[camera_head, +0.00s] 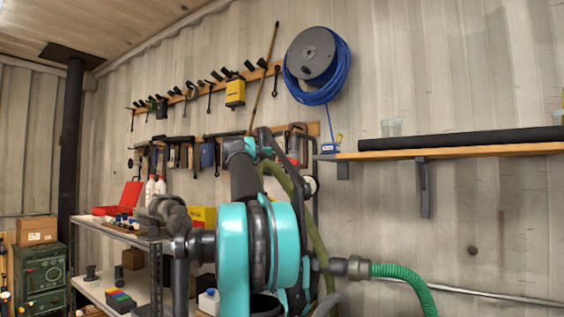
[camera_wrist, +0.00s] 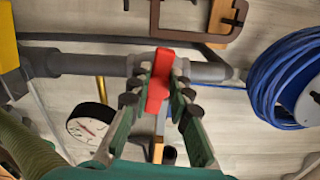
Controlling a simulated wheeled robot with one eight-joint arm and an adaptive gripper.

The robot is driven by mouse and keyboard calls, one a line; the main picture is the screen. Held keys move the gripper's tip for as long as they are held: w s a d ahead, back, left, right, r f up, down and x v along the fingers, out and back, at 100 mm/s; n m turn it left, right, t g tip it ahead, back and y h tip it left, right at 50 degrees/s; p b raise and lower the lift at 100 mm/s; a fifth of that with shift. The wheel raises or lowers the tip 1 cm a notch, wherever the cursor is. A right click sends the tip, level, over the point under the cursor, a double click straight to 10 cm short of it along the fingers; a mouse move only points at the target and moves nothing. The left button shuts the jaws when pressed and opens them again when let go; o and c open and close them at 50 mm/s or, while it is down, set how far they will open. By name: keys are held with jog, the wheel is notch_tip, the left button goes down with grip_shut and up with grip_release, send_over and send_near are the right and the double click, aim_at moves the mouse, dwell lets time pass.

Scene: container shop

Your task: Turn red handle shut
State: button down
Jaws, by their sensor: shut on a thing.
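The red handle (camera_wrist: 160,80) is in the middle of the wrist view, on a grey pipe (camera_wrist: 95,65) that runs across the picture. It points along the picture's vertical, across the pipe. My gripper (camera_wrist: 158,92) has its two green-and-black fingers on either side of the handle, closed on it. In the head view my teal arm stands in front of the wall and largely hides the gripper and handle.
A round gauge (camera_wrist: 90,127) sits near the pipe. A blue hose reel (camera_head: 318,62) and a tool rack (camera_head: 205,90) hang on the wall. A shelf (camera_head: 450,151) is at right. A metal rack (camera_head: 115,234) with bottles stands at left.

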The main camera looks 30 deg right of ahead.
jog(key=shift+f+n, duration=0.15)
jog(key=shift+n, duration=0.65)
jog(key=c, duration=1.4)
grip_release()
jog(key=v, duration=1.2)
